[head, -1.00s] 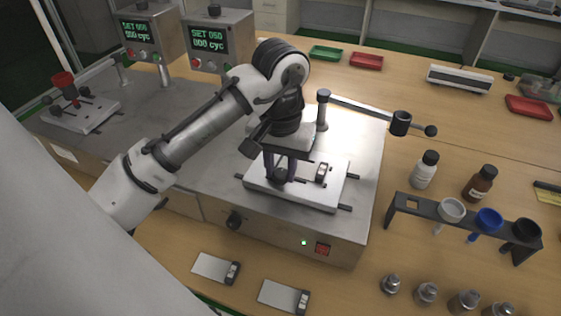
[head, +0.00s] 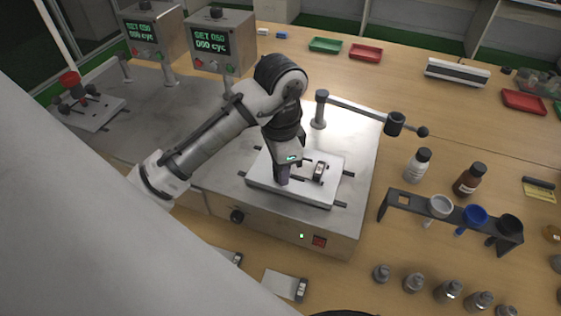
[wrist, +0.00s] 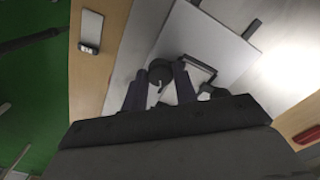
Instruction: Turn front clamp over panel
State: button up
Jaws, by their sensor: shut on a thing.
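The white panel (head: 322,190) lies flat on the tester's metal top, and its bare surface also shows in the wrist view (wrist: 205,40). My gripper (head: 283,180) points down over the panel's front-left part. In the wrist view my gripper's fingers (wrist: 162,85) are shut on the front clamp, whose dark round knob (wrist: 160,70) shows between and just beyond them. In the head view my gripper hides this clamp. I cannot tell exactly how far the clamp reaches over the panel. A small dark-and-white block (head: 319,171) stands on the panel, right of my gripper.
The tester's swing arm (head: 355,106) stands behind the panel, with a dark weight (head: 395,123) at right. A cup rack (head: 450,215), bottles (head: 418,165) and several metal weights (head: 413,282) stand to the right. A loose white plate (head: 285,284) lies in front.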

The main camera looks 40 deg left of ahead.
jog(key=m, duration=0.5)
jog(key=shift+m+p, duration=0.3)
jog(key=shift+p, duration=0.05)
dwell(0.4)
jog(key=o, duration=1)
jog(key=shift+c, duration=0.2)
notch_tip(320, 180, up, 14)
jog(key=shift+b, duration=0.3)
